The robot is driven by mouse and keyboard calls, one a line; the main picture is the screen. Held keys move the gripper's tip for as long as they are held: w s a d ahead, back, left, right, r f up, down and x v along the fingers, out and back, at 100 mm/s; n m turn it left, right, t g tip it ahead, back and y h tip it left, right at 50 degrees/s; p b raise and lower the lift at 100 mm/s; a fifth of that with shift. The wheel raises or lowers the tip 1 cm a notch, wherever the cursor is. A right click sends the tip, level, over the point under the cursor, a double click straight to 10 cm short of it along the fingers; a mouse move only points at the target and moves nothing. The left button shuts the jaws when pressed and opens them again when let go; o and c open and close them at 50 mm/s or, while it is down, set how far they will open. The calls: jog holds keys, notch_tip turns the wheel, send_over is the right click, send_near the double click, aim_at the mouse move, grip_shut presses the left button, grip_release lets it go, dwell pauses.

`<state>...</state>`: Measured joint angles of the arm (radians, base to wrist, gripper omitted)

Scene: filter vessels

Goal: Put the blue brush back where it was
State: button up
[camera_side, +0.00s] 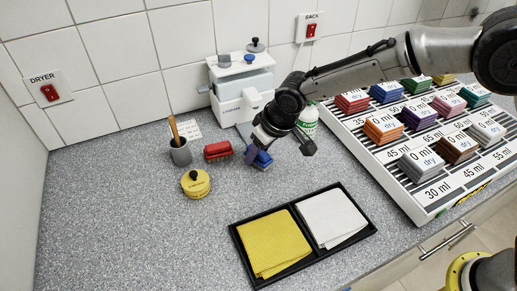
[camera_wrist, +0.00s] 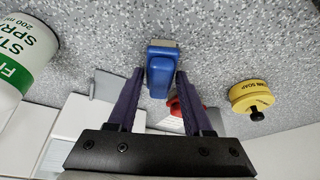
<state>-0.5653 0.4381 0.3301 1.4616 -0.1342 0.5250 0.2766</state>
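The blue brush (camera_wrist: 161,72) is between the two dark purple fingertips of my gripper (camera_wrist: 160,76) in the wrist view, with a pale strip at its far end. The fingers lie close along both sides; whether they press on it cannot be told. In the side view the blue brush (camera_side: 264,160) is partly hidden by a finger of my gripper (camera_side: 256,156), low near the counter. I cannot tell if it touches the counter. A red brush (camera_side: 218,150) lies to its left; part of it (camera_wrist: 174,106) shows behind a finger in the wrist view.
A spray bottle (camera_side: 308,120) and white dryer box (camera_side: 242,82) stand behind. A black tray (camera_side: 290,270) with yellow and white cloths lies in front; a rack (camera_side: 425,208) of coloured stacks is right. Counter at left front is clear.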

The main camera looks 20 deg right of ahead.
jog(key=shift+o, duration=1.3)
jog(key=shift+r, duration=0.1)
jog(key=shift+s+r, duration=0.1)
jog(key=shift+r, duration=0.25)
jog(key=v, duration=1.1)
jog(key=shift+r, duration=0.25)
jog(key=shift+s, duration=0.15)
